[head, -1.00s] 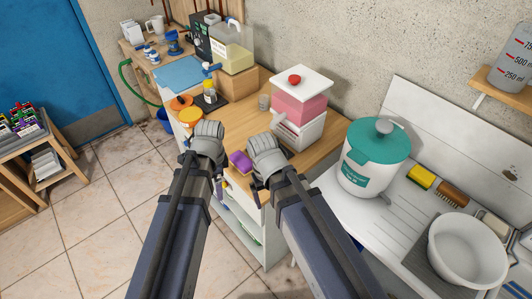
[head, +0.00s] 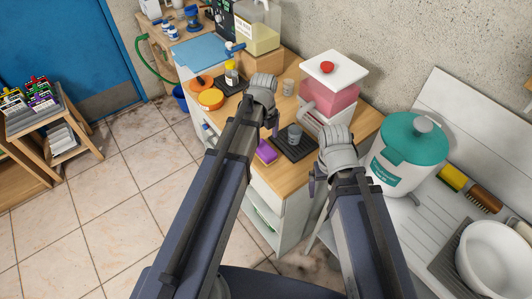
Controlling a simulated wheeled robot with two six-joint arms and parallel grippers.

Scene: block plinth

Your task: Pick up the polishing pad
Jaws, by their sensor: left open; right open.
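Two round orange pieces lie on the left part of the wooden counter: a yellow-orange disc (head: 210,99) in front and a darker orange one (head: 201,83) behind it. Either could be the polishing pad; I cannot tell for sure. A purple block (head: 266,151) lies at the counter's front edge. My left gripper (head: 272,127) is open over the counter, right of the orange discs and just above the purple block in the picture. My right gripper (head: 315,183) is open by the counter's front right corner. Both grippers are partly hidden by their own wrists.
A dark ribbed mat (head: 283,145) with a grey cup (head: 295,133) lies beside the purple block. A yellow-capped bottle (head: 231,74) stands behind the discs. A pink-and-white box (head: 330,92) and a teal-lidded container (head: 408,150) stand to the right. A blue mat (head: 199,50) lies farther back.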

